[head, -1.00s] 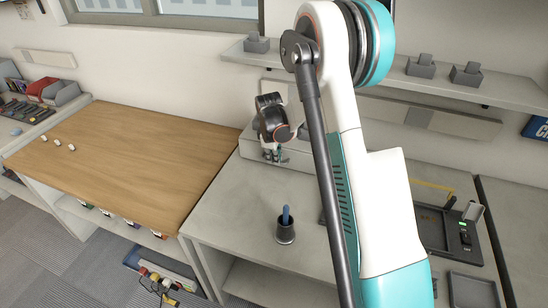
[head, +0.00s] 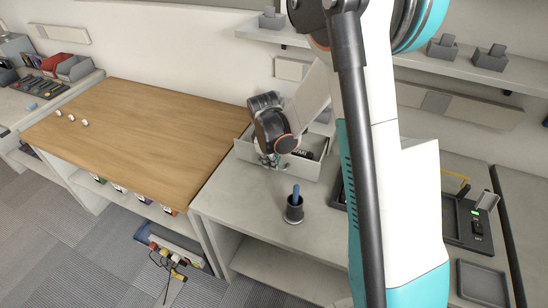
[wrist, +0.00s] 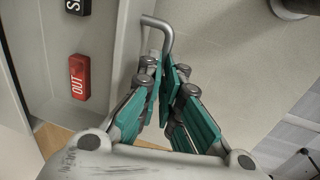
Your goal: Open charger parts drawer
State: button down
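The charger parts drawer (head: 245,152) is a grey box on the counter at the back. In the head view its open inside shows, with a black labelled piece (head: 302,153) in it. In the wrist view, the drawer's grey rim (wrist: 122,60) runs down the left, with a red "OUT" piece (wrist: 79,77) and a partly cut-off black piece (wrist: 77,6) inside. A bent metal handle (wrist: 160,27) sticks out from the drawer's front. My gripper (wrist: 167,80) has its teal fingers close together on the handle's lower end; in the head view my gripper (head: 270,161) hangs at the drawer's front.
A dark cup (head: 294,211) with a blue item stands on the counter before the drawer. A wooden table (head: 135,130) lies left, mostly clear. A wall shelf (head: 400,65) is above; a black tray station (head: 465,225) stands right.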

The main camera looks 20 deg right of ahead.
jog(key=c, duration=2)
grip_release()
jog(key=shift+w+d+f, duration=0.1)
jog(key=shift+f, duration=0.05)
notch_tip(320, 180, up, 12)
jog(key=s+a, duration=0.1)
jog(key=shift+s+a, duration=0.3)
jog(key=shift+s, duration=0.05)
